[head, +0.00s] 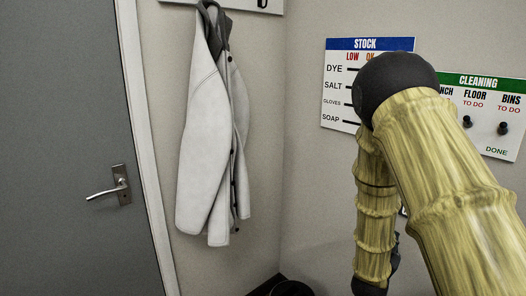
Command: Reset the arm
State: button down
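My arm (440,170) fills the right side of the head view, with a yellow bamboo-like surface and dark joints. It rises from the lower right to a dark elbow (398,85), then folds down to another dark joint at the bottom edge. My gripper is not in view; the arm's far end runs out of the picture at the bottom.
A grey door (60,150) with a lever handle (108,192) is at the left. A white coat (208,150) hangs beside it. Stock (340,85) and cleaning (495,140) boards are on the right wall, partly behind my arm. A black round object (292,289) shows at the bottom.

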jog(key=s+a+f+n+g+y+p, duration=0.1)
jog(key=s+a+f+n+g+y, duration=0.25)
jog(key=s+f, duration=0.7)
jog(key=s+a+f+n+g+y+p, duration=0.1)
jog(key=s+a+f+n+g+y, duration=0.2)
jog(key=s+f, duration=0.7)
jog(key=s+a+f+n+g+y+p, duration=0.1)
jog(key=s+a+f+g, duration=0.1)
jog(key=s, duration=0.6)
jog(key=s+a+f+n+g+y+p, duration=0.1)
jog(key=s+a+f+g+y, duration=0.1)
jog(key=s, duration=0.6)
jog(key=s+a+f+n+g+y, duration=0.1)
jog(key=s+a+f+n+g, duration=0.1)
jog(key=s+a+f, duration=0.4)
jog(key=s+f+g, duration=0.1)
jog(key=s, duration=0.1)
jog(key=shift+s+f+p, duration=0.2)
jog(key=shift+s+p, duration=0.2)
jog(key=shift+a, duration=0.1)
